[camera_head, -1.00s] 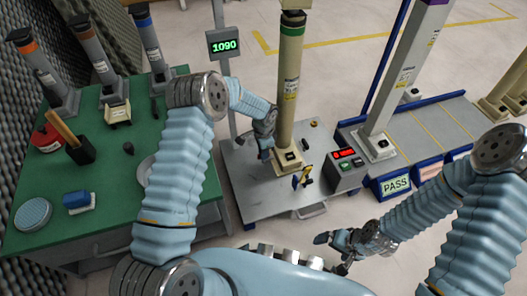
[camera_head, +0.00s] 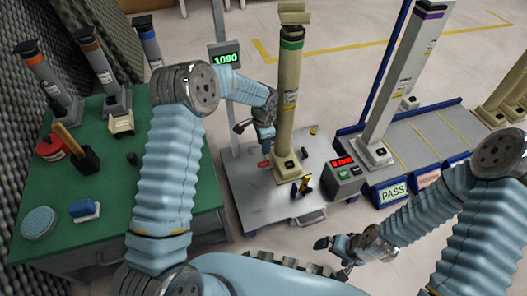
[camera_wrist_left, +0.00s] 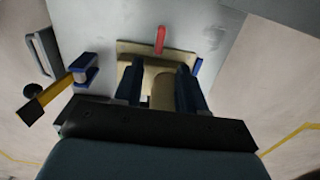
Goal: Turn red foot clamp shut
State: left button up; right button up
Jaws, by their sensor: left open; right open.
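The red foot clamp (camera_head: 264,163) is a small red lever at the left side of the foot of the beige post (camera_head: 287,110). In the left wrist view the red lever (camera_wrist_left: 160,40) points away from the post's foot plate (camera_wrist_left: 127,50), beyond my fingertips. My left gripper (camera_head: 265,142) is just above the red lever and beside the post, fingers pointing down. In the left wrist view its two dark fingers (camera_wrist_left: 160,85) are apart, with the beige post foot visible between them. Contact cannot be told. My right gripper (camera_head: 337,250) is empty, away at the lower right.
The post stands on a grey cart (camera_head: 245,200). A blue-and-yellow clamp (camera_head: 304,185) is at its front, and a readout box (camera_head: 343,174) at its right. A green bench (camera_head: 130,205) stands left; a blue-edged roller platform (camera_head: 430,140) stands right.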

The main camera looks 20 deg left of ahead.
pick_arm(q)
jog(key=shift+r, duration=1.95)
pick_arm(e)
jog(key=shift+r, duration=0.4)
